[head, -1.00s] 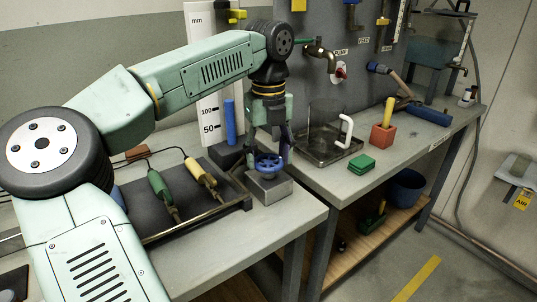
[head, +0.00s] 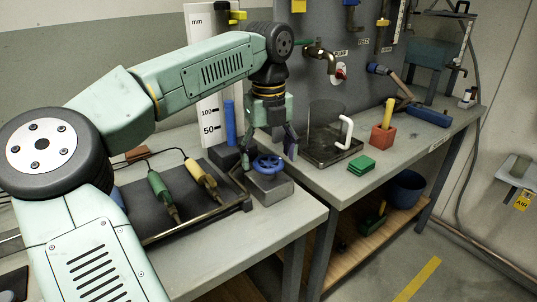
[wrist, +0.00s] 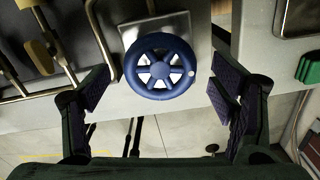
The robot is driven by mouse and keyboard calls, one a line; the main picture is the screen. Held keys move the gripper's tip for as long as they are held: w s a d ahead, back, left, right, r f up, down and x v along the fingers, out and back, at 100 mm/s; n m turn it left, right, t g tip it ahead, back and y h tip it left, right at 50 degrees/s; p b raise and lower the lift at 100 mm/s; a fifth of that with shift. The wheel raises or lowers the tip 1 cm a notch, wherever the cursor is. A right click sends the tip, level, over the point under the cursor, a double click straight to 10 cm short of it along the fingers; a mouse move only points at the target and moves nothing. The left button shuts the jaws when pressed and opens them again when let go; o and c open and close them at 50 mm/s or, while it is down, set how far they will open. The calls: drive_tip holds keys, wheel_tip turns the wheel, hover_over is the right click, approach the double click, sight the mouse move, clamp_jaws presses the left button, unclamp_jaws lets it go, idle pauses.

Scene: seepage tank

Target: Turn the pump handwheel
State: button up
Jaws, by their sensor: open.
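The blue handwheel (head: 267,163) sits on a grey metal block (head: 268,187) at the front right corner of the near bench. In the wrist view the handwheel (wrist: 160,67) is a spoked blue ring with a small pale knob on its right rim. My gripper (head: 268,151) is open and points down at the wheel in the head view. In the wrist view my gripper's fingers (wrist: 160,90) stand apart on the left and right of the wheel, with visible gaps to its rim. Nothing is held.
A rack with green (head: 159,187) and yellow-handled (head: 200,174) tools lies left of the wheel. A blue cylinder (head: 230,122) stands behind it. A clear tank with a white handle (head: 346,131) and green blocks (head: 361,165) are on the right bench.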

sight(269, 161)
wheel_tip(269, 161, up, 12)
idle(0.6)
